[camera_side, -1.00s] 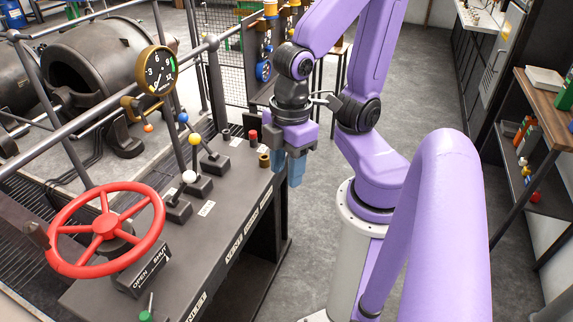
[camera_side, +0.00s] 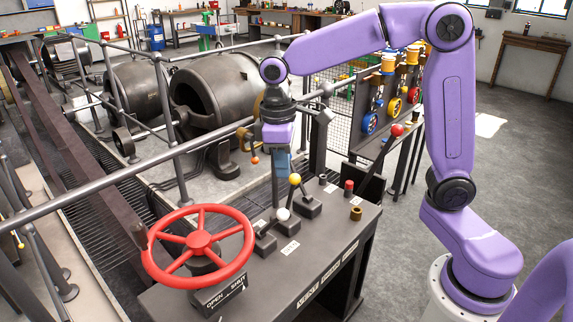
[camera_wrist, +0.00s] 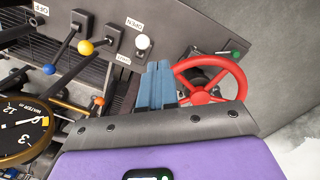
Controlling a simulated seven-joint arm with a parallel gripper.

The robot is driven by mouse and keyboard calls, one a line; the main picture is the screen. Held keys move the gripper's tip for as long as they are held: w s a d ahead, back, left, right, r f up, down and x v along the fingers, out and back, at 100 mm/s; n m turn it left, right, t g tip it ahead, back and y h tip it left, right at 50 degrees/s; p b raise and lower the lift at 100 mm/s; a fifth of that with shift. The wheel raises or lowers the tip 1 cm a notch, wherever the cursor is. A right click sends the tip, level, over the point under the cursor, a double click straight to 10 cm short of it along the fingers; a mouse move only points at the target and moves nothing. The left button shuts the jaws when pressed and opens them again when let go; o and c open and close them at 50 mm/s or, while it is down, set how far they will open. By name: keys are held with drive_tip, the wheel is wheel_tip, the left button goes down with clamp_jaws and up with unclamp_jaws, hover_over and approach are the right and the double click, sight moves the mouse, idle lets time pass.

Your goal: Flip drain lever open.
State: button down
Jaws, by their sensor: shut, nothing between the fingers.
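A white-knobbed lever (camera_side: 283,214) stands in the row on the dark console; in the wrist view its white knob (camera_wrist: 143,43) sits between plates reading OPEN and SHUT. No plate legibly says drain, so I cannot confirm that it is the drain lever. A yellow-knobbed lever (camera_side: 295,180) stands behind it; a blue-knobbed lever (camera_wrist: 85,20) shows in the wrist view. My gripper (camera_side: 283,163), with blue fingers, points down above the back of the lever row. In the wrist view the shut fingers (camera_wrist: 157,85) appear just below the white knob, apparently not touching it.
A red handwheel (camera_side: 199,246) stands at the console's left end. A red knob (camera_side: 348,186) and a brass fitting (camera_side: 356,213) stand on the right.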

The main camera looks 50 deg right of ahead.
drive_tip(key=w+d+m+g, duration=0.1)
drive_tip(key=w+d+m, duration=0.2)
drive_tip(key=w+d, duration=0.4)
drive_tip(key=w+d+m+g, duration=0.1)
drive_tip(key=w+d+m, duration=0.1)
drive_tip(key=w+d, duration=0.5)
approach(295, 176)
wheel_tip(295, 176, down, 6)
drive_tip(key=w, duration=0.3)
drive_tip(key=shift+s+d+f+h, duration=0.1)
drive_tip(key=shift+s+f+h, duration=0.15)
drive_tip(key=shift+s, duration=0.2)
drive_tip(key=shift+s+d+f+h, duration=0.1)
drive_tip(key=shift+s+f+h, duration=0.1)
drive_tip(key=shift+s, duration=0.25)
drive_tip(key=shift+s+f+t, duration=0.2)
drive_tip(key=shift+s+t, duration=0.7)
drive_tip(key=shift+s, duration=0.5)
drive_tip(key=shift+s+f, duration=0.3)
drive_tip(key=shift+s, duration=0.55)
drive_tip(key=shift+s+f, duration=0.3)
drive_tip(key=shift+s, duration=0.6)
drive_tip(key=shift+s+f, duration=0.3)
drive_tip(key=shift+s, duration=0.55)
drive_tip(key=shift+w+a+r, duration=0.1)
